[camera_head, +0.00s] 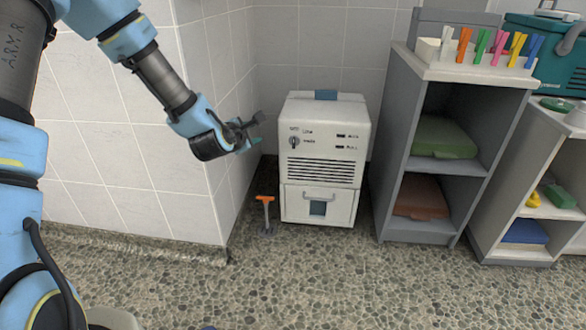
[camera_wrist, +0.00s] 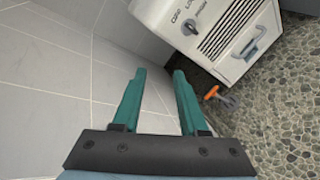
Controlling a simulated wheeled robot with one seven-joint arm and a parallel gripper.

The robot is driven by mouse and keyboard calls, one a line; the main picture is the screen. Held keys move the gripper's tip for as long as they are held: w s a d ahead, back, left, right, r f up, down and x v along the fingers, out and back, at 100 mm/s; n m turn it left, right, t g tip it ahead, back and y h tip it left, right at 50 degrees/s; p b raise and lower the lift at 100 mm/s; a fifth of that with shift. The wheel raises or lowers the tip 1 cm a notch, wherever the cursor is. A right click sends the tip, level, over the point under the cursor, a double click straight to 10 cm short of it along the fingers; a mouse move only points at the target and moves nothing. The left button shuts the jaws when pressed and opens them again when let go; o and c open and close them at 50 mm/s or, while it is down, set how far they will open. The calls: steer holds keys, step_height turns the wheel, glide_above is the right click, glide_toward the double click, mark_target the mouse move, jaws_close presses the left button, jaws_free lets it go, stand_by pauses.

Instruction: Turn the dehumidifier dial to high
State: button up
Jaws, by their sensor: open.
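The dehumidifier (camera_head: 320,190) is a white box standing on the floor in the tiled corner, with a vent grille and a drawer handle on its front. Its dial (camera_head: 294,142) is a small dark knob at the upper left of the front, with printed labels around it too small to read surely. The dial also shows in the wrist view (camera_wrist: 190,27), near the top. My gripper (camera_head: 257,129) is open and empty, left of the dehumidifier and apart from the dial. Its teal fingers show in the wrist view (camera_wrist: 160,75), with nothing between them.
A tiled wall corner (camera_head: 205,120) stands close to my arm. The pebbled floor in front is mostly clear.

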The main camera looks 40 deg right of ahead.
mark_target(294, 143)
steer(key=s+d+f+n+t+h+b, duration=0.2)
steer(key=s+d+f+n+t+b, duration=0.15)
steer(key=d+f+n+b, duration=0.65)
steer(key=w+d+n+b, duration=0.1)
steer(key=w+d, duration=0.1)
steer(key=w+d+f+n+b, duration=0.1)
steer(key=w+b, duration=0.1)
steer(key=w+d+f+t+b, duration=0.1)
steer(key=w+d+b, duration=0.1)
steer(key=shift+w+d+n, duration=0.3)
steer(key=shift+d+n, duration=0.05)
steer(key=shift+n, duration=0.05)
steer(key=shift+w+d, duration=0.5)
steer(key=shift+w, duration=0.05)
steer(key=shift+c, duration=0.2)
jaws_close()
